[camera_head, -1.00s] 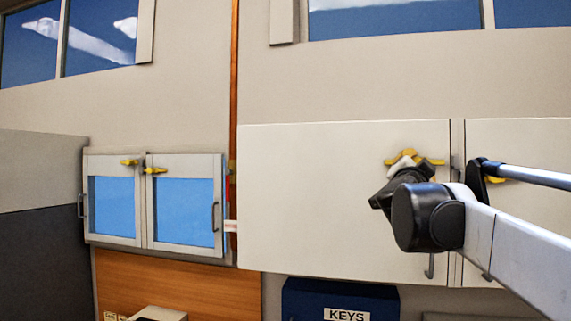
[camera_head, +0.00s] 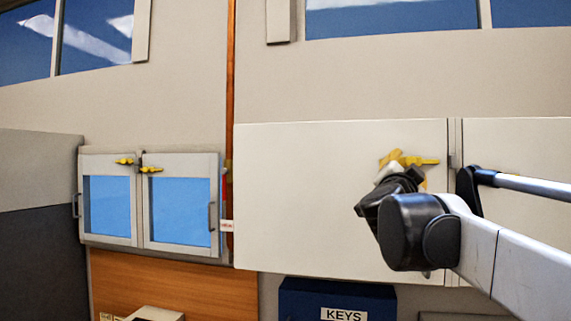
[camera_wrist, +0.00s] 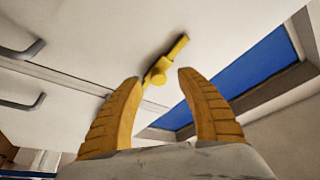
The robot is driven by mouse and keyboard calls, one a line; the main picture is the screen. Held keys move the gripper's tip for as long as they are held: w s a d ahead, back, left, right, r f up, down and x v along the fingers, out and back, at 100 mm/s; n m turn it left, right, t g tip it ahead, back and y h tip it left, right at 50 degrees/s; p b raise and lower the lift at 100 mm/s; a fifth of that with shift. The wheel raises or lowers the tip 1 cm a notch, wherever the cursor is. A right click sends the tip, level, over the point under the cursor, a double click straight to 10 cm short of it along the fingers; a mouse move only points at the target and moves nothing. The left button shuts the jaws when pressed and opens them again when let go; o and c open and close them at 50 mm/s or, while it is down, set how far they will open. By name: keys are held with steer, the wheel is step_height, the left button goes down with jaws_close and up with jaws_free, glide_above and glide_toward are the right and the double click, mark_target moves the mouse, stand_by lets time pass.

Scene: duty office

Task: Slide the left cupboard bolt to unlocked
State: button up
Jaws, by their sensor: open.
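The white wall cupboard (camera_head: 330,195) has a left door with a small yellow bolt (camera_head: 425,161) near its upper right edge. In the wrist view the yellow bolt (camera_wrist: 160,68) shows as a knob with a bar slanting up to the right, on the white door. My gripper (camera_wrist: 160,80) is open, its two yellow fingers spread on either side below the bolt. The bolt appears just beyond the fingertips, in the gap between them; whether they touch it I cannot tell. In the head view my dark wrist partly covers the bolt area.
A glass-fronted cabinet (camera_head: 150,205) with two yellow latches hangs at the left. A blue KEYS box (camera_head: 335,300) is below the white cupboard. In the wrist view, dark door handles (camera_wrist: 22,50) stick out at the left.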

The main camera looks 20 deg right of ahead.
steer(key=v, duration=0.8)
steer(key=shift+s+a, duration=0.1)
steer(key=w+a+f+n+t+y+b, duration=0.1)
steer(key=a+f+n+y+b, duration=0.55)
steer(key=f, duration=0.75)
steer(key=w+a+f+n+t+y+b, duration=0.1)
steer(key=a+f+n+y+b, duration=0.25)
steer(key=a+f+b, duration=0.75)
steer(key=a+f+n+t+y+b, duration=0.1)
steer(key=a+f+n+y+b, duration=0.35)
steer(key=f, duration=1.15)
steer(key=s+f+n+g+b, duration=0.1)
steer(key=s+f+g+b, duration=0.2)
steer(key=f, duration=1.2)
steer(key=s+f+n+g+y+b, duration=0.1)
steer(key=s+f+b, duration=0.7)
steer(key=f, duration=0.8)
steer(key=s+f+n+g+b, duration=0.2)
steer(key=s+f+g+b, duration=0.3)
steer(key=f+b, duration=0.4)
step_height(320, 180, down, 7)
steer(key=shift+s+a+r+g, duration=0.1)
steer(key=shift+s+a+g, duration=0.2)
steer(key=shift+g, duration=0.3)
steer(key=shift+n, duration=0.25)
